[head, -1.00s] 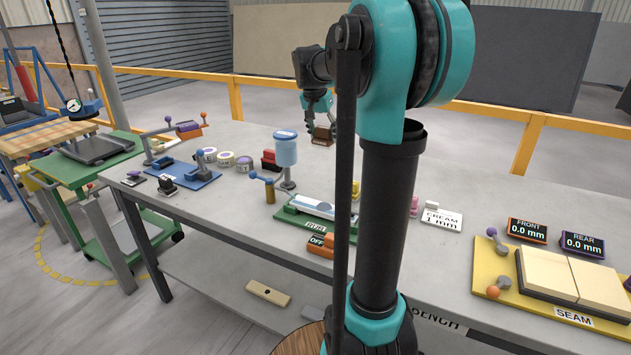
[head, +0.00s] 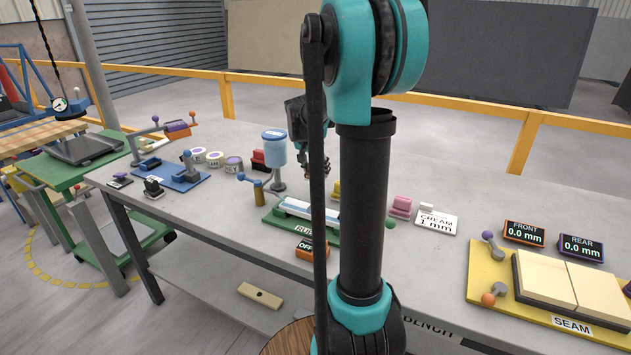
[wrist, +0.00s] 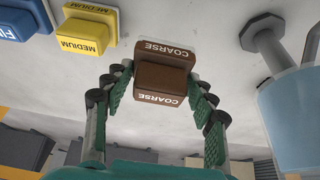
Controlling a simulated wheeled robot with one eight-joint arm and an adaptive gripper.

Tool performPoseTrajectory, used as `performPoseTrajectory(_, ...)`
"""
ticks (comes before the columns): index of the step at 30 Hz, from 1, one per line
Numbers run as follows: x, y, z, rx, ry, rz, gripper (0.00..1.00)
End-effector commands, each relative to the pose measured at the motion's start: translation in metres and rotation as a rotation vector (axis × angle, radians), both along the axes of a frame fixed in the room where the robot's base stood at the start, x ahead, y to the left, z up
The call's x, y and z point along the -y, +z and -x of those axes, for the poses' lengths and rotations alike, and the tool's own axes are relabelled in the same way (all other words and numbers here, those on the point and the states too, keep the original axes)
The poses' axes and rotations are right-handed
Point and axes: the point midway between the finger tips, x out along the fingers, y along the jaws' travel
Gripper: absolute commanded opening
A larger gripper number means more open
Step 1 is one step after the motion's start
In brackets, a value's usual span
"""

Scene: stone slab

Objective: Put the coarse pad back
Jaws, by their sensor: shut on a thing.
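The coarse pad (wrist: 163,78) is a brown block with white COARSE lettering, seen in the wrist view. My gripper (wrist: 160,78) is shut on it, with a green-padded finger on each side. In the head view my gripper (head: 317,170) is low over the bench, just right of the blue dispenser and partly behind my arm. Whether the pad touches the bench top is unclear. The yellow medium pad (wrist: 84,30) and the blue fine pad (wrist: 24,18) lie to the left in the wrist view.
The light-blue dispenser (head: 274,152) stands close by; it also shows at the right of the wrist view (wrist: 295,110). The bench's back right is clear.

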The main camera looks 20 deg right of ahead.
Motion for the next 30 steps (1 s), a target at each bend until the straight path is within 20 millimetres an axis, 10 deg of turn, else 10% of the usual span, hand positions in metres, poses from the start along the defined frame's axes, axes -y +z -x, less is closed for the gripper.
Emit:
performPoseTrajectory(25,0.000,-0.051,0.000,0.000,0.000,0.000,0.25)
performPoseTrajectory(26,0.000,-0.051,0.000,0.000,0.000,0.000,0.57)
performPoseTrajectory(30,0.000,-0.051,0.000,0.000,0.000,0.000,0.75)
